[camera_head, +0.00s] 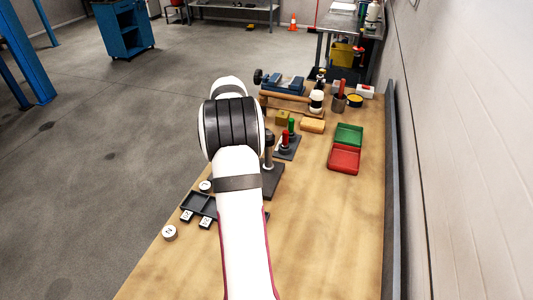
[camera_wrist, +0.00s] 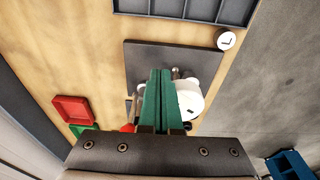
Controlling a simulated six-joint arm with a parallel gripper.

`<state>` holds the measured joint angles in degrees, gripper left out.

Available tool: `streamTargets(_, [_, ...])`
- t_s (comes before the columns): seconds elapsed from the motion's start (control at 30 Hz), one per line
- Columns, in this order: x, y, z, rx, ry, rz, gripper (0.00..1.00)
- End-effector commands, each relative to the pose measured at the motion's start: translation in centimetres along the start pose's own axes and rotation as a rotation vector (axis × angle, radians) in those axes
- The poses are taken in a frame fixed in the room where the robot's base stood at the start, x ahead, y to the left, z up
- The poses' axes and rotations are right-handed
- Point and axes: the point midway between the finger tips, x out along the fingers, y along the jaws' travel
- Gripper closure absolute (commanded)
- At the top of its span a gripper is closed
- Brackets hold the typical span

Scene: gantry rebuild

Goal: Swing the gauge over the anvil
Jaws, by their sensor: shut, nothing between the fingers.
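The gauge (camera_wrist: 193,104), a white round body with a small dark mark, shows just right of my fingers in the wrist view. A thin metal rod stands by it above a dark base plate (camera_wrist: 145,58). My gripper (camera_wrist: 160,74) has its two green fingers together with nothing between them. They overlap the gauge in the picture; I cannot tell whether they touch it. In the head view the stand's dark base (camera_head: 273,183) and post (camera_head: 268,148) show right of my arm, which hides the gauge and my gripper. I cannot make out the anvil.
A dark compartment tray (camera_head: 196,203) with white lettered discs (camera_head: 169,232) lies left of my arm. A red tray (camera_head: 344,159) and green tray (camera_head: 349,134) lie right. Red and green handles (camera_head: 285,139) stand behind the base. The right front bench is clear.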

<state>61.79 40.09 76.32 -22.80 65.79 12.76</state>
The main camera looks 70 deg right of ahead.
Motion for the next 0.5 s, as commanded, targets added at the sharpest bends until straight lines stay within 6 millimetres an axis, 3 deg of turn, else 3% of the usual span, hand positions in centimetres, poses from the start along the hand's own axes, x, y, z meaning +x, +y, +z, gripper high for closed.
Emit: streamTargets(0.5, [0.1,-2.1,-0.7,-0.001,0.0,0.0,1.0])
